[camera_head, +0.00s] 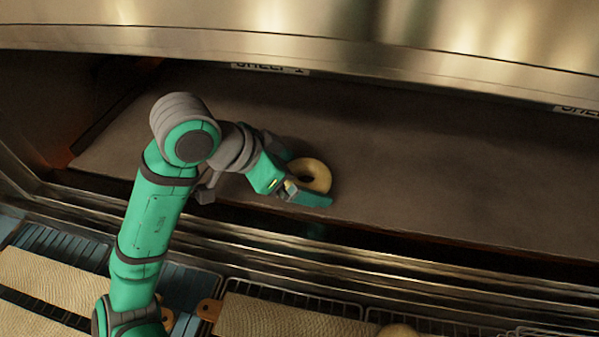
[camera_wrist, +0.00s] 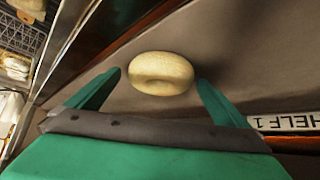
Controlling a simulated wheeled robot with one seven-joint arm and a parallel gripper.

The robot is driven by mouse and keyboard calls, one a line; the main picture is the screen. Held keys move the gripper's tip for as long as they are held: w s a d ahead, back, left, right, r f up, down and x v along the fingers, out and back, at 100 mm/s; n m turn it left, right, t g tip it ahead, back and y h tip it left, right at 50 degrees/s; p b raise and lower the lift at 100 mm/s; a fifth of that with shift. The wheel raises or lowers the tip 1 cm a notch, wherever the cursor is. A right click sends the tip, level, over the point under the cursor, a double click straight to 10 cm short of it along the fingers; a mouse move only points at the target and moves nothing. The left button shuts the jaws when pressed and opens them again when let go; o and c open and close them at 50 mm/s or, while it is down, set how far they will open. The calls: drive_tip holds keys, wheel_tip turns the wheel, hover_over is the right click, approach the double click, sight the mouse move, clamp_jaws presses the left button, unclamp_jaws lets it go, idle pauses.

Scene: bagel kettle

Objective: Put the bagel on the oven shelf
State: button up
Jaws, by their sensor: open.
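A pale bagel (camera_head: 318,168) rests on the grey-brown oven shelf (camera_head: 430,170), near its front edge. In the wrist view the bagel (camera_wrist: 163,66) lies on the shelf surface (camera_wrist: 240,60), just ahead of and between the fingertips. My gripper (camera_head: 300,190) reaches into the oven at the bagel's near side, and one green finger hides part of the bagel's lower edge. In the wrist view the fingers of my gripper (camera_wrist: 160,80) are spread apart, with a gap visible on each side of the bagel.
The oven's metal hood (camera_head: 300,40) hangs above the opening. A metal front ledge (camera_head: 350,265) runs below the shelf. Racks with woven mats (camera_head: 270,318) stand in front, with another pale round item (camera_head: 397,331) on them. The shelf's right side is clear. A shelf label (camera_wrist: 285,122) shows at right.

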drive_tip(key=v, duration=0.7)
drive_tip(key=shift+r, duration=0.3)
drive_tip(key=shift+s+a, duration=0.1)
drive_tip(key=shift+a, duration=0.05)
